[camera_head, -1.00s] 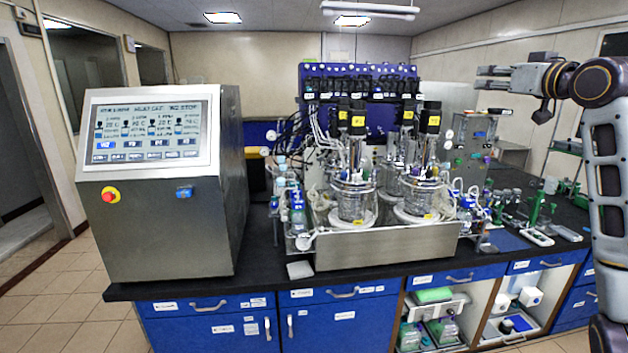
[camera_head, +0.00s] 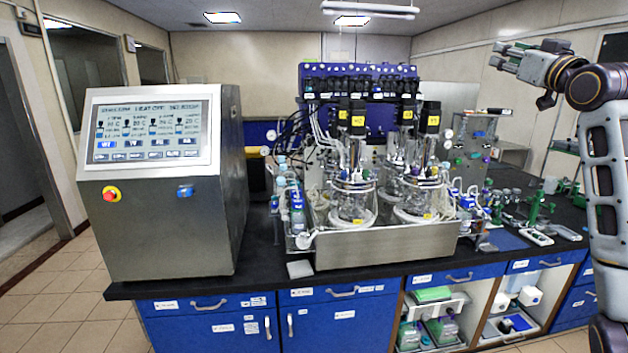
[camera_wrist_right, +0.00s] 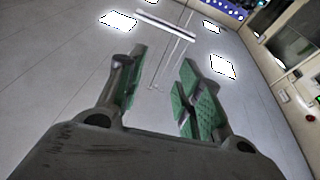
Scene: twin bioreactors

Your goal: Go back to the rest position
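My right gripper (camera_head: 507,56) is raised at the upper right of the head view, above the bench and clear of everything on it. It points left in that view. In the right wrist view my right gripper (camera_wrist_right: 162,75) shows its two green-padded fingers spread apart with nothing between them. My left gripper is not in either view.
The twin bioreactors (camera_head: 352,193) stand in a metal tray (camera_head: 388,245) on the black bench. A steel control cabinet (camera_head: 165,232) with a touch screen (camera_head: 150,130) stands at left. Small green-and-white tools (camera_head: 542,205) lie at right. Air around my right gripper is free.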

